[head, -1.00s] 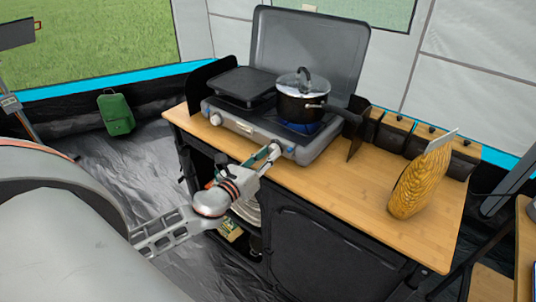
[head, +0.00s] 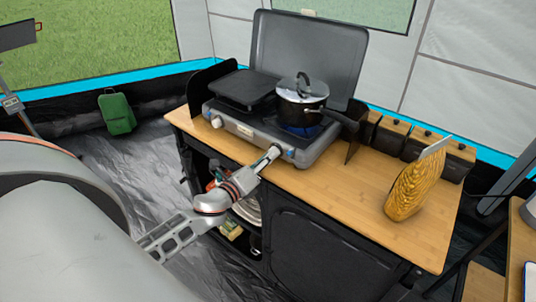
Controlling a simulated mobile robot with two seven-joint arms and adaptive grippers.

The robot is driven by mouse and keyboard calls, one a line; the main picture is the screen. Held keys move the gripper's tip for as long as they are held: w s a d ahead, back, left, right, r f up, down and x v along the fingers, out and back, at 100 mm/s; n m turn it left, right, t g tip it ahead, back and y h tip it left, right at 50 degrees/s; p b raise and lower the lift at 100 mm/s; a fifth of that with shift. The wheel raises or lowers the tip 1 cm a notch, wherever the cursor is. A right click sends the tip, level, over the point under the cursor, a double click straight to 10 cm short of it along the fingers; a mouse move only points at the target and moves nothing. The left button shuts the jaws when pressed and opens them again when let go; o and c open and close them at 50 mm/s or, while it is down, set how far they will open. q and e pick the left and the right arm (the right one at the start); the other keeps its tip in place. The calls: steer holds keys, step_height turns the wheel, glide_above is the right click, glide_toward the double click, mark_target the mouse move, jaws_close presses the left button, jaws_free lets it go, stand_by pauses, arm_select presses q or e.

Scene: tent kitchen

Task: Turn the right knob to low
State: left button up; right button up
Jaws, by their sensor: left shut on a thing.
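The right knob (head: 291,153) is on the front panel of the grey camping stove (head: 318,148), at the right end. My left gripper (head: 275,151) reaches up from the lower left to this end of the panel. Its fingers are shut on the right knob, and they hide part of the panel there. The knob's setting cannot be read at this size. The left knob (head: 216,121) shows clear at the other end. A blue flame (head: 300,130) burns under the pot on the right burner. My right gripper is not in view.
A lidded black pot (head: 298,104) stands on the right burner, its handle pointing right. A flat griddle (head: 243,87) covers the left burner. A yellow patterned object (head: 410,188) stands on the wooden counter (head: 345,190), with black-and-wood containers (head: 390,135) behind.

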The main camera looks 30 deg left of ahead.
arm_select(q)
steer(key=n+p, duration=0.1)
steer(key=n, duration=0.2)
steer(key=shift+r, duration=0.15)
steer(key=shift+n+p, duration=0.4)
steer(key=shift+p, duration=0.05)
steer(key=shift+n+p, duration=0.45)
steer(key=shift+n, duration=0.65)
steer(key=shift+a+n+h, duration=0.1)
steer(key=shift+n+h, duration=0.2)
steer(key=shift+n, duration=0.9)
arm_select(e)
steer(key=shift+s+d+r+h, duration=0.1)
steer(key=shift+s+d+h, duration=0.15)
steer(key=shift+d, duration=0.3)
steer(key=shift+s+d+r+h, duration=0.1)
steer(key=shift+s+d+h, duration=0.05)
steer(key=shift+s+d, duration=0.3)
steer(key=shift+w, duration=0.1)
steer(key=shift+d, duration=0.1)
arm_select(q)
steer(key=o, duration=1.1)
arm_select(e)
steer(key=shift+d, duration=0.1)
arm_select(q)
steer(key=shift+o, duration=0.2)
steer(key=shift+f, duration=0.2)
